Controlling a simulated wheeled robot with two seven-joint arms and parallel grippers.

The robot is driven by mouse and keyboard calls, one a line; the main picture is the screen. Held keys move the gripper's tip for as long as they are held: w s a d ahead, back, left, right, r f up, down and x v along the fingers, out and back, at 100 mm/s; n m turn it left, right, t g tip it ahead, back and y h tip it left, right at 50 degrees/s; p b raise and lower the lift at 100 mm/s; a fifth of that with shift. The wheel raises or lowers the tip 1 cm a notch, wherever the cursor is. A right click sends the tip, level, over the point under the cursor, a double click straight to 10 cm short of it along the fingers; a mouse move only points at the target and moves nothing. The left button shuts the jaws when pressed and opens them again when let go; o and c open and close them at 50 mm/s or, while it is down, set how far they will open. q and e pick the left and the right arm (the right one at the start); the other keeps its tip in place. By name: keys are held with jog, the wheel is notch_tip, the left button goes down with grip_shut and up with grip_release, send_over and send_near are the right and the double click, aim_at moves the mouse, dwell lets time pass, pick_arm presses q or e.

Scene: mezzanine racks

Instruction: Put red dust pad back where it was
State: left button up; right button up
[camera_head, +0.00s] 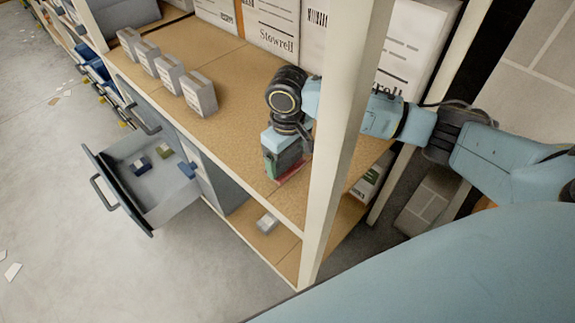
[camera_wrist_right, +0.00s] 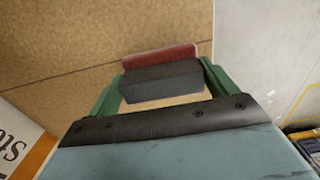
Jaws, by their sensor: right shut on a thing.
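My right gripper (camera_head: 282,163) reaches in past the white rack post and points down at the wooden shelf (camera_head: 225,112). It is shut on the red dust pad (camera_head: 293,173), whose red edge shows low down, at or just above the shelf near the post. In the right wrist view the pad (camera_wrist_right: 160,58) has a red face and a dark grey body, held between the green fingers of the gripper (camera_wrist_right: 160,85). Whether the pad touches the shelf I cannot tell. My left gripper is in neither view.
A white rack post (camera_head: 343,130) stands right beside my right gripper. Several small boxes (camera_head: 199,93) line the shelf's left edge, and large white boxes (camera_head: 272,22) stand at the back. An open grey drawer (camera_head: 178,203) holds small blocks. The shelf middle is clear.

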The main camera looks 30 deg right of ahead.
aim_at(288, 165)
notch_tip(288, 165, down, 3)
jog(key=shift+r, duration=0.1)
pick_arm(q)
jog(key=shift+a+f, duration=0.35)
pick_arm(e)
jog(key=o, duration=0.7)
jog(key=shift+f, duration=0.2)
jog(key=shift+r, duration=0.1)
